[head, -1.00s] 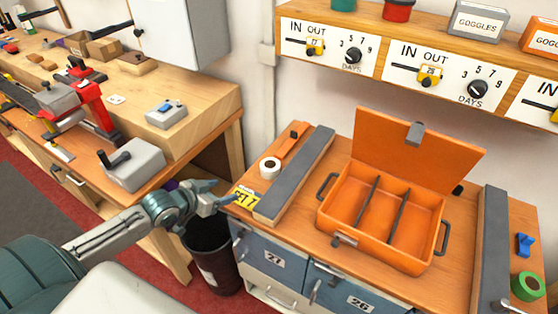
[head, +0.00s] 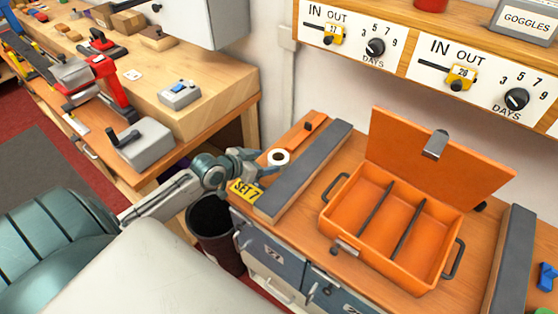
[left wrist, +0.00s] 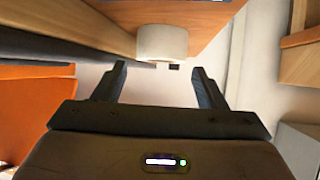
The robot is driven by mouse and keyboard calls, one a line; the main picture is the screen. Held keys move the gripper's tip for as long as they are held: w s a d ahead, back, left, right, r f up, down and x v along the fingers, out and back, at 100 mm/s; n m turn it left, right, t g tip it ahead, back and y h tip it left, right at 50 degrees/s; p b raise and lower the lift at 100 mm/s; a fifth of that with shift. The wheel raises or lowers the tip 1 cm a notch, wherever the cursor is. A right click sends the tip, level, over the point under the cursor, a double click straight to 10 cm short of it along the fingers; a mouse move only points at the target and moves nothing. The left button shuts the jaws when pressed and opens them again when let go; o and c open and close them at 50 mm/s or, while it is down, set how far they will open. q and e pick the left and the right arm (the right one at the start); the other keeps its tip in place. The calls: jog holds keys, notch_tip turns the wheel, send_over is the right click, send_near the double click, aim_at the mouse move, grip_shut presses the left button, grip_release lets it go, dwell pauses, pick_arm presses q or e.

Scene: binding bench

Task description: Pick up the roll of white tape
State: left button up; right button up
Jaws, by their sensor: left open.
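The roll of white tape (head: 279,158) stands on the left part of the orange-brown bench top, left of a long grey bar. My left gripper (head: 266,165) is just to the left of the roll in the head view, with its fingers apart and nothing between them. In the left wrist view the roll (left wrist: 162,43) is ahead of the open fingers (left wrist: 160,72), roughly centred between them and slightly beyond the tips. I cannot tell whether a finger touches it. My right gripper is not in view.
The grey bar (head: 307,172) runs close beside the roll. A yellow SET 7 card (head: 244,191) lies at the bench's near left edge. An open orange case (head: 395,225) with dividers stands right of the bar. A dark bin (head: 212,235) stands below.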

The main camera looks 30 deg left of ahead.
aim_at(283, 156)
pick_arm(q)
jog(key=shift+w, duration=0.25)
jog(key=shift+w+d+p, duration=0.1)
jog(key=shift+w+p, duration=0.25)
jog(key=p+x, duration=0.1)
jog(key=x, duration=0.2)
jog(key=shift+w, duration=0.15)
jog(key=shift+w+d+f, duration=0.15)
jog(key=shift+w+f, duration=0.1)
jog(key=shift+w, duration=0.15)
jog(key=c, duration=0.7)
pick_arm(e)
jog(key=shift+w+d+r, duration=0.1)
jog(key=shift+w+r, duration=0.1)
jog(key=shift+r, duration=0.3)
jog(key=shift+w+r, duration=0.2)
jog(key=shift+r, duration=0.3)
